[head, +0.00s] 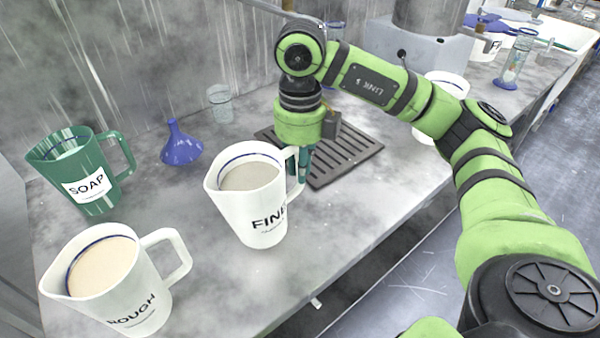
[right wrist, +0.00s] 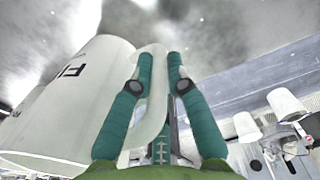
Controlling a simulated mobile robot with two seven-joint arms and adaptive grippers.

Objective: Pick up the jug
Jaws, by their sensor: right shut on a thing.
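The white jug marked FINE (head: 240,205) stands upright near the middle of the counter, with grey liquid inside. I cannot tell whether its base touches the counter. My right gripper (head: 300,165) comes down on the right side of this jug, at its handle, and is shut on it. In the right wrist view the green fingers (right wrist: 160,75) are at the pale handle (right wrist: 150,120), with the jug's wall (right wrist: 65,100) to the left. A white jug marked ROUGH (head: 120,285) and a green jug marked SOAP (head: 85,170) stand to the left. My left gripper is not in view.
A blue funnel (head: 180,148) and a clear beaker (head: 220,103) stand behind, near the wall. A dark slatted drain grate (head: 345,165) lies right of the FINE jug. Another white vessel (head: 447,85) stands beyond my right arm. The counter's front edge is close.

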